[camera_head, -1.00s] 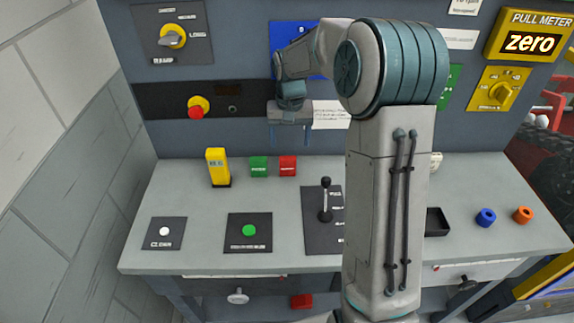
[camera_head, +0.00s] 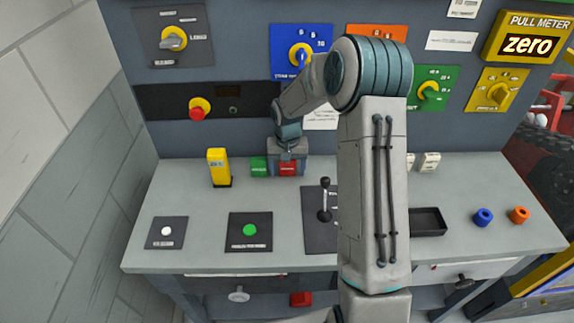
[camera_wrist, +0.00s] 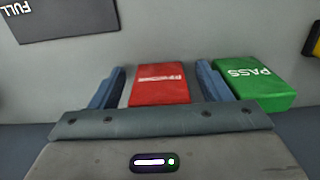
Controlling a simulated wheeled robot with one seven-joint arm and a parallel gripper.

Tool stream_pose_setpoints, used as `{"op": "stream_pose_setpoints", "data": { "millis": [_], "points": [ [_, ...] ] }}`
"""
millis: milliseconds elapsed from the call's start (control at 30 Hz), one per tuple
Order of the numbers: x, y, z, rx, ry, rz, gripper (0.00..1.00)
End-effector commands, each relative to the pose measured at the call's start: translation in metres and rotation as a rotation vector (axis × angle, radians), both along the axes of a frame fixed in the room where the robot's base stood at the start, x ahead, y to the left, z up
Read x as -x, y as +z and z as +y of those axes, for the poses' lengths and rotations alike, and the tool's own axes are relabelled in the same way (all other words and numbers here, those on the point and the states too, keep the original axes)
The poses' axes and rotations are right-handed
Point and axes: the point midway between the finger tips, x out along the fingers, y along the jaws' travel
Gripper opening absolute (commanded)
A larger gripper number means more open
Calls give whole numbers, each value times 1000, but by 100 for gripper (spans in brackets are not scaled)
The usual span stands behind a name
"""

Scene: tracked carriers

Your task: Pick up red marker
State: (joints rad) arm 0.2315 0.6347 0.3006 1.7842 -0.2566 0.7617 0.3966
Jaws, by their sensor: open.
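The red marker (camera_head: 288,169) is a small red block with a white label on the bench top, beside a green marker (camera_head: 258,167). In the wrist view the red marker (camera_wrist: 159,88) lies between the two blue fingers of my open gripper (camera_wrist: 160,68). Gaps show between it and both fingers. The green marker (camera_wrist: 252,80), labelled PASS, lies just outside the right finger there. In the head view my gripper (camera_head: 288,160) is low over the red marker and partly covers it.
A yellow upright device (camera_head: 218,167) stands left of the green marker. A lever (camera_head: 325,200) rises from a dark plate in front. A black tray (camera_head: 428,221), a blue ring (camera_head: 484,217) and an orange ring (camera_head: 519,215) are at right. The panel wall is behind.

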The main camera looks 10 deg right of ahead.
Motion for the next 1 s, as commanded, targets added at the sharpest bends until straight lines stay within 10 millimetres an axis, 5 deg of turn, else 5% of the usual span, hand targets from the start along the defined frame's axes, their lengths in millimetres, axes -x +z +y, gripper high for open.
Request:
{"op": "stream_pose_setpoints", "data": {
  "millis": [167,367,833,1000],
  "points": [
    [0,0,0,0,-1,-1,71],
    [0,0,0,0,-1,-1,22],
    [2,4,0,1,-1,-3,22],
    [3,26,0,1,-1,-7,22]
  ]
}}
